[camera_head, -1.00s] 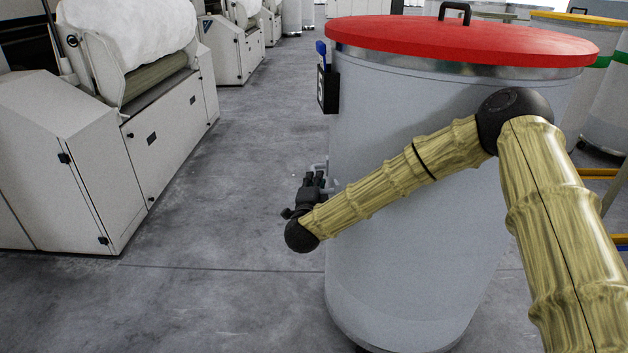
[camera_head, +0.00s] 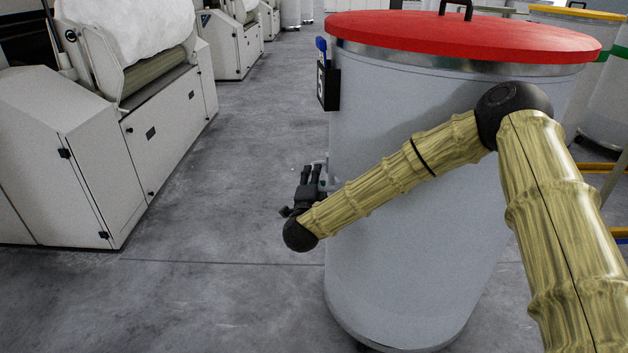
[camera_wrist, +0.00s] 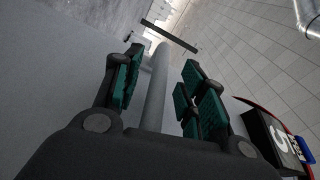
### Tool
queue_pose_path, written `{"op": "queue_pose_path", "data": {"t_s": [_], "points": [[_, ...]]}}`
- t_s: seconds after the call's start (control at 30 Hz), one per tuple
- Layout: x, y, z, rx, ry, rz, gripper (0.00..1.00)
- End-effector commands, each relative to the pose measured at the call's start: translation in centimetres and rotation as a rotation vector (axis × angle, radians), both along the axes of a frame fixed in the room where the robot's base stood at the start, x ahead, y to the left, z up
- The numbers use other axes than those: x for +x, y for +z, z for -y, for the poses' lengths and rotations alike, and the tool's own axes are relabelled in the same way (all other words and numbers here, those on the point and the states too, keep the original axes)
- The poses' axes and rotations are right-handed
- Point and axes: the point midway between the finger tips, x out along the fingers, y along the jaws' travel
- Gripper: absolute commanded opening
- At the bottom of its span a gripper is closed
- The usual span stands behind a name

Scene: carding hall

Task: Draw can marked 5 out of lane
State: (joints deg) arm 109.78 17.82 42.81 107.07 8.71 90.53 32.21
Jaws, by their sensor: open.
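The can marked 5 (camera_head: 400,275) is a large grey drum with a red lid (camera_head: 450,38). It stands upright close in front of me. Its black number plate (camera_head: 328,88) is on its left side; the plate also shows in the wrist view (camera_wrist: 277,143). My gripper (camera_head: 311,172) is at the can's left side, fingers pointing away from me. In the wrist view my gripper (camera_wrist: 162,62) is open, with a grey bar handle (camera_wrist: 154,90) between its green-padded fingers. Contact with the bar cannot be told. The handle is mostly hidden in the head view.
White carding machines (camera_head: 150,140) line the left. A clear concrete aisle (camera_head: 235,180) runs between them and the can. Cans with yellow (camera_head: 580,15) and green bands stand behind at right. Yellow rails (camera_head: 600,169) show low at the right.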

Motion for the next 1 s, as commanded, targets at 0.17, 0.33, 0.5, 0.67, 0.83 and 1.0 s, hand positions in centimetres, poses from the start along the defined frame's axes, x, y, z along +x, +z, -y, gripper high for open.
{"op": "queue_pose_path", "data": {"t_s": [0.17, 0.33, 0.5, 0.67, 0.83, 1.0], "points": [[-0.3, 0.0, 0.0, 0.000, 0.000, 0.000, 0.41], [-1.8, 0.0, -0.3, 0.000, 0.001, 0.000, 0.41], [-4.1, -0.1, -0.9, 0.000, 0.001, -0.001, 0.41], [-6.0, -0.2, -1.3, 0.000, 0.001, -0.001, 0.41], [-7.3, -0.2, -1.5, 0.000, 0.000, -0.001, 0.41], [-7.8, -0.2, -1.6, 0.000, -0.001, -0.001, 0.41]]}}
